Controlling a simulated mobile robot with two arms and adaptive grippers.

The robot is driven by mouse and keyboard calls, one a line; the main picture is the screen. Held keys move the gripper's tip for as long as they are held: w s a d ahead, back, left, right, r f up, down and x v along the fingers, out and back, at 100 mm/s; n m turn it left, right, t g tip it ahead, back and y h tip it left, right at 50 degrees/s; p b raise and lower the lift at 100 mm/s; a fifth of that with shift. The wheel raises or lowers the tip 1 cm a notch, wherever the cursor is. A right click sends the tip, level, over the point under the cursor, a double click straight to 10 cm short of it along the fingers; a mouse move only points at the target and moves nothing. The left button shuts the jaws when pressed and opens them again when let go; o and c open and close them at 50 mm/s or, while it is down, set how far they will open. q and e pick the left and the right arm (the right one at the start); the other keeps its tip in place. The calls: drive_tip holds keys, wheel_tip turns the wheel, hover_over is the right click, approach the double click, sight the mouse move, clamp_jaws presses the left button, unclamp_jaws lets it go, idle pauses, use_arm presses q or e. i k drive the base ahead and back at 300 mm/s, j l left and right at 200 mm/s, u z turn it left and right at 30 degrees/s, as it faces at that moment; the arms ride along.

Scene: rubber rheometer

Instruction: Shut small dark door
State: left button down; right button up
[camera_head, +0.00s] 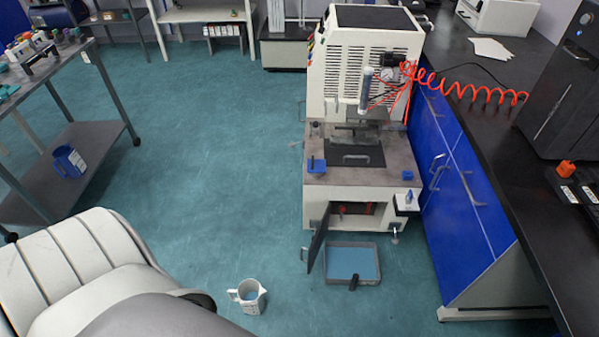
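The small dark door (319,237) is at the lower front of the beige rheometer machine (360,198). It is hinged at the left of a dark opening (358,214) and stands open, swung out toward me. Something reddish shows inside the opening. A grey tray (375,281) with a blue inside lies on the floor right of the door, in front of the opening.
Blue cabinets with a black counter (490,75) run along the right. A grey cart (92,150) stands at the left. The teal floor (220,150) between is mostly clear.

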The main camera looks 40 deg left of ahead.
sight(313, 249)
drive_tip(key=j, duration=0.5)
drive_tip(key=k+j+z, duration=0.1)
drive_tip(key=j, duration=0.4)
drive_tip(key=k+j+z, duration=0.1)
drive_tip(key=j, duration=0.4)
drive_tip(key=k+j, duration=0.15)
drive_tip(key=j, duration=0.35)
drive_tip(key=k+j+z, duration=0.1)
drive_tip(key=j, duration=0.4)
